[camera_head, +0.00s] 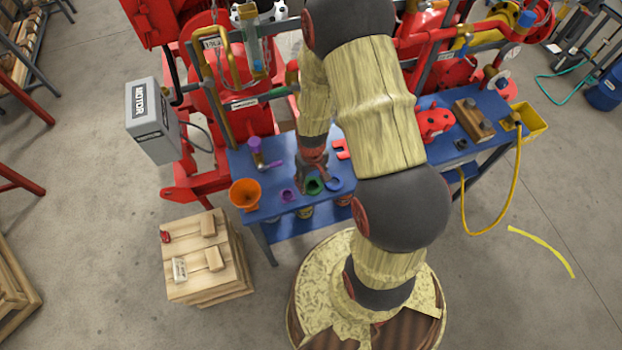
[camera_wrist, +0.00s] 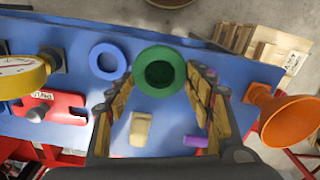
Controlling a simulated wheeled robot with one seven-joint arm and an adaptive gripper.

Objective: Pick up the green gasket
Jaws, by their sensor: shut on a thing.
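The green gasket (camera_wrist: 160,52) is a thick ring, seen from above between the tips of my gripper (camera_wrist: 160,76) in the wrist view. My gripper is shut on it, one finger on each side. How far it is above the blue bench top cannot be told. In the head view the green gasket (camera_head: 314,186) shows near the bench's front edge, just below my gripper (camera_head: 313,178), which is partly hidden by my arm. A flat blue ring (camera_wrist: 107,61) lies on the bench beside it.
An orange funnel (camera_head: 245,193) stands at the bench's left corner. A small purple piece (camera_head: 287,195) lies between funnel and gasket. A red labelled part (camera_wrist: 45,103) and a yellow-rimmed gauge (camera_wrist: 22,76) are at the wrist view's left. A wooden crate (camera_head: 205,262) stands front left.

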